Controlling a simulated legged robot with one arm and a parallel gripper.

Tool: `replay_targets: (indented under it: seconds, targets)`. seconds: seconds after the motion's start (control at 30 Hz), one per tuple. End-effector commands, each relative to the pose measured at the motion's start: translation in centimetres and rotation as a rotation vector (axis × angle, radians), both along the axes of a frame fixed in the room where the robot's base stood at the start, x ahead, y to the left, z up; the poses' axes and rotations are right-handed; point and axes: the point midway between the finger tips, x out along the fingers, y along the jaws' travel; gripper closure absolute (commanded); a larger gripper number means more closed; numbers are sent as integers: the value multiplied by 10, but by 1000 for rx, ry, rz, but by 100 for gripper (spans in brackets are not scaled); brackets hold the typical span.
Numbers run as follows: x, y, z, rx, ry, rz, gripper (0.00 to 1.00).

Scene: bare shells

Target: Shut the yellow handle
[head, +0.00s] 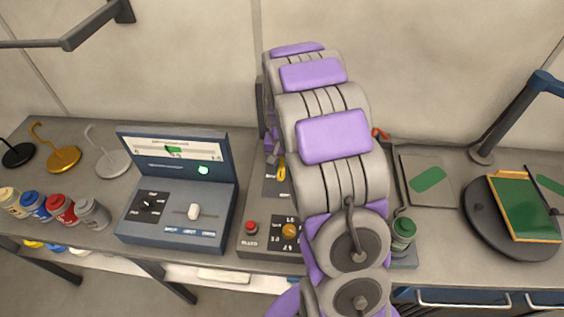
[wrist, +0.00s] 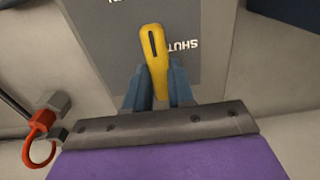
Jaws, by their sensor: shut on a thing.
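The yellow handle (wrist: 155,55) shows in the wrist view on a dark grey plate (wrist: 205,25) with the upside-down word "SHUT" to its right. My gripper (wrist: 158,88) has its blue-grey fingers on either side of the handle's lower part and is shut on it. In the head view a small part of the yellow handle (head: 282,167) shows just left of my arm, on an upright panel. My arm hides most of that panel and my gripper in the head view.
A blue-grey console (head: 180,190) with a slider stands left of my arm. A control box (head: 262,240) with a red button and orange knob is beside it. Right of my arm are a green-capped jar (head: 403,232) and a round dark stand (head: 482,225). A red-orange ring (wrist: 40,135) is left of my gripper.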

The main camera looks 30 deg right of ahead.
Motion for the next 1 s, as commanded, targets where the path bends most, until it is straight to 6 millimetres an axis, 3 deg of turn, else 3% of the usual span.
replay_targets:
  seconds: [0.57,1.0]
  targets:
    - [-4,1,1,1,8,-33,100]
    - [-5,2,5,0,9,-337,100]
